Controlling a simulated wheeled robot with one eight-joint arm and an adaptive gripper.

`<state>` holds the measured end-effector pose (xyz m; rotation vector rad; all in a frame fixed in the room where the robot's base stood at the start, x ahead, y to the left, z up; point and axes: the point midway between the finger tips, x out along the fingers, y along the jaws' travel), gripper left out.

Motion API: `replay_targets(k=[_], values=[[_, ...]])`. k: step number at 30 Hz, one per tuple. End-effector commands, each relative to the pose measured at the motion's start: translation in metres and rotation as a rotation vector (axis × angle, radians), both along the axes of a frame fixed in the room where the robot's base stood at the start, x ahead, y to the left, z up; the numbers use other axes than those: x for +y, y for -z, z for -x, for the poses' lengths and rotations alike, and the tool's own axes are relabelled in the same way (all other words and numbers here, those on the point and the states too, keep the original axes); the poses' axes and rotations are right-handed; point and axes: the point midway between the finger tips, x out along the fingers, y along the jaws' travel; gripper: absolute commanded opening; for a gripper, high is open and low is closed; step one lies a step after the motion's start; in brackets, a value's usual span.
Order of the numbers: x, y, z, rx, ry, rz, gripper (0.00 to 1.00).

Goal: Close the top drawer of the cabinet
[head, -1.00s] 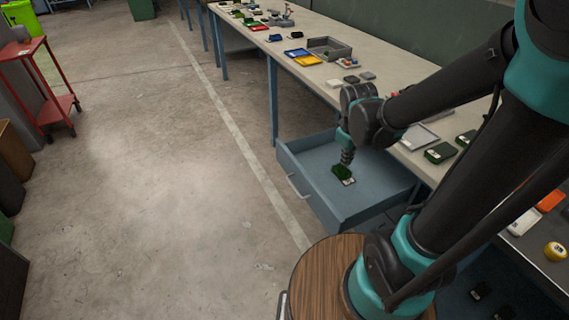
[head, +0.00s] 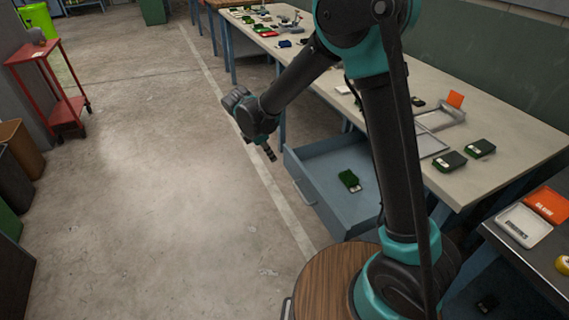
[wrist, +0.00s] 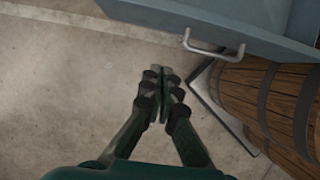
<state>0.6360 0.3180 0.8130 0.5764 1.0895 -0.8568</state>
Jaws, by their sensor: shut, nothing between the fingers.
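The top drawer (head: 332,217) of the cabinet under the long bench is pulled out, blue-grey, with a metal bar handle (head: 305,192) on its front. A small green item with a pale label (head: 349,180) lies inside it. My gripper (head: 271,155) is shut and empty, over the floor just outside the drawer front, to its left. In the wrist view my gripper (wrist: 162,80) points down at the concrete, and the drawer handle (wrist: 212,46) shows above and to the right of the fingertips, apart from them. My arm hides part of the drawer's right side.
The bench top (head: 520,135) holds trays and several green-black items. A round wooden surface (head: 330,278) stands close in front of the drawer. A red cart (head: 60,95) is at far left. The concrete floor between is clear.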

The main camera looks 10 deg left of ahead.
Motion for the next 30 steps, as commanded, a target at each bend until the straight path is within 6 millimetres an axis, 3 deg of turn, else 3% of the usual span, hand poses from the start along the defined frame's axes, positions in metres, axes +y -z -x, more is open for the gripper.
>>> replay_targets(k=[16,22,30], values=[[-0.031,0.089,-0.021,-0.001,0.006,-0.002,0.0],[-0.054,0.089,-0.036,-0.002,0.007,-0.002,0.0],[-0.064,0.088,-0.043,-0.001,0.006,-0.002,0.0]])
